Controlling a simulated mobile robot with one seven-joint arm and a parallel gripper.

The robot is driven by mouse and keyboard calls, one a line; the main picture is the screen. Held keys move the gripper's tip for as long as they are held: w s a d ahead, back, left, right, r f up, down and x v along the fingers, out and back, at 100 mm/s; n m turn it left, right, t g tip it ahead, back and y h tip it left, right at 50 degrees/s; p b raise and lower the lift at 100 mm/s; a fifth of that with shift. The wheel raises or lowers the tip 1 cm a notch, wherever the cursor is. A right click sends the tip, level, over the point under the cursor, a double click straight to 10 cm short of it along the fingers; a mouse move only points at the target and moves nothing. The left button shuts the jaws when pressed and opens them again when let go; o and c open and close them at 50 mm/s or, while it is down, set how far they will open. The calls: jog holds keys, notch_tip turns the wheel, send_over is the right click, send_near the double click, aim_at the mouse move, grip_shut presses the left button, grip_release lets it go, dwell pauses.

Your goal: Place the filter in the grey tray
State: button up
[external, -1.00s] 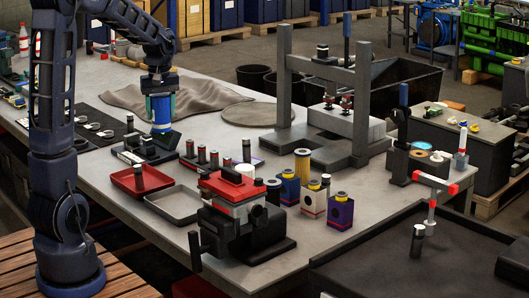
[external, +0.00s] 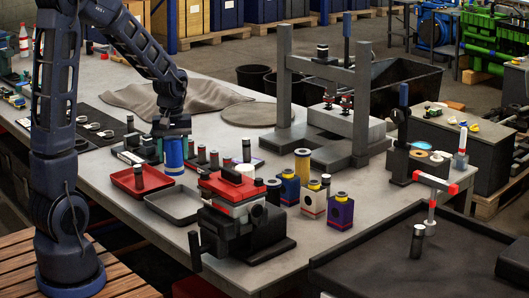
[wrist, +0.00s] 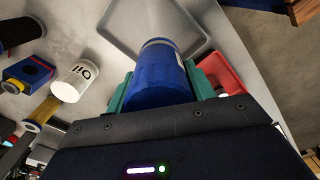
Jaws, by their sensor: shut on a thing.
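My gripper (external: 174,144) is shut on the filter (external: 174,159), a blue cylinder with a pale yellowish band near its lower end, held roughly upright. In the wrist view the blue filter (wrist: 158,75) sits between the teal fingers of my gripper (wrist: 160,88). The grey tray (external: 173,205) lies on the bench, just nearer the camera than the filter, and looks empty. In the wrist view the grey tray (wrist: 112,25) is partly hidden behind the filter's far end. The filter appears above the bench; its exact height is hard to tell.
A red tray (external: 128,182) holding a dark cylinder lies left of the grey tray. A red and black vise (external: 240,205) stands to its right. A white can marked OIL (wrist: 75,82) and several boxed parts are nearby. A press frame (external: 330,100) stands farther back.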

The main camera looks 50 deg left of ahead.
notch_tip(320, 180, down, 11)
jog(key=shift+r, duration=0.2)
dwell(0.3)
jog(key=shift+f, duration=0.15)
jog(key=o, duration=1.2)
jog(key=shift+c, duration=0.2)
notch_tip(320, 180, up, 12)
jog(key=shift+r, duration=0.25)
jog(key=s+d+r+m+t, duration=0.2)
jog(key=s+d+r+m, duration=0.3)
jog(key=s, duration=0.5)
jog(key=s+d+r+m+t, duration=0.2)
jog(key=s+d+r+m, duration=0.4)
jog(key=s+r, duration=0.4)
jog(key=shift+t, duration=0.3)
